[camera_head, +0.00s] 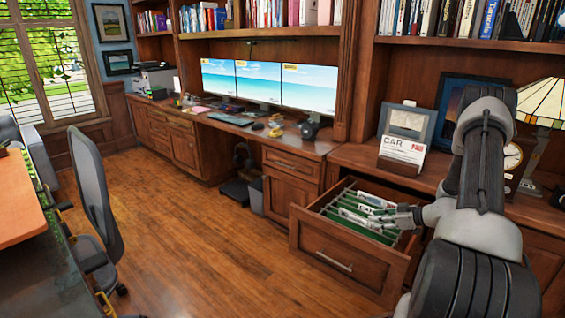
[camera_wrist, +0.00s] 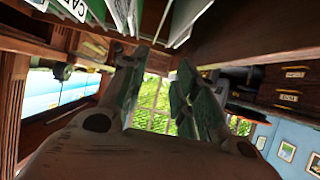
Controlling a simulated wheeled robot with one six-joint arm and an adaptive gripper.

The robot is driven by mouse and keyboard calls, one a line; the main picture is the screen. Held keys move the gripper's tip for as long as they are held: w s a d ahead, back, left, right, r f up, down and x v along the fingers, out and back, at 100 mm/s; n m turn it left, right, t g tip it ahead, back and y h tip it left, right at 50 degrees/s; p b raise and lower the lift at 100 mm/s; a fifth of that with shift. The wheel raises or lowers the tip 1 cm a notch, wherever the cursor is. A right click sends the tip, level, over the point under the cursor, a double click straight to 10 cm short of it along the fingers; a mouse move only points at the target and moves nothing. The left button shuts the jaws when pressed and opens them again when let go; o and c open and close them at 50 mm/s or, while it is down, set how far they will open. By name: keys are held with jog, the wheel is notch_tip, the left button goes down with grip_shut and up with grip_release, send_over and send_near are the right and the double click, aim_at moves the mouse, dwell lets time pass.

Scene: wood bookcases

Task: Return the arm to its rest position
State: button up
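My arm rises at the right of the head view and bends down toward an open wooden file drawer (camera_head: 325,254). My gripper (camera_head: 398,216) is at the drawer's right end, close to the hanging files; I cannot tell whether it touches them. In the wrist view, the two fingers of my gripper (camera_wrist: 158,85) stand apart with a clear gap and nothing between them. The green hanging folders (camera_head: 362,226) with white labels fill the drawer. Some folders (camera_wrist: 120,14) also show at the top edge of the wrist view.
The desk counter (camera_head: 215,122) holds three monitors (camera_head: 258,84). A letter holder with a card (camera_head: 402,151), a picture frame (camera_head: 450,103) and a lamp (camera_head: 540,102) stand close to my arm. An office chair (camera_head: 95,200) is at left. The floor (camera_head: 200,235) between is clear.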

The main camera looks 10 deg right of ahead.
jog(key=s+a+r+g, duration=0.3)
jog(key=s+a+r, duration=0.3)
jog(key=r, duration=0.6)
jog(key=s+a+r+g, duration=0.3)
jog(key=a+r, duration=0.6)
jog(key=r, duration=0.3)
jog(key=s+r+m+h, duration=0.2)
jog(key=s+r, duration=0.2)
jog(key=s, duration=0.3)
jog(key=s+a+r+m+h, duration=0.1)
jog(key=s+r+m+h, duration=0.2)
jog(key=s+r, duration=0.2)
jog(key=s+r+m+h, duration=0.2)
jog(key=s+r, duration=0.2)
jog(key=s, duration=0.7)
jog(key=shift+a+r+m+t+h, duration=0.2)
jog(key=shift+r+m+t+h, duration=0.1)
jog(key=shift+r+t, duration=0.1)
jog(key=shift+s, duration=0.1)
jog(key=shift+c, duration=0.2)
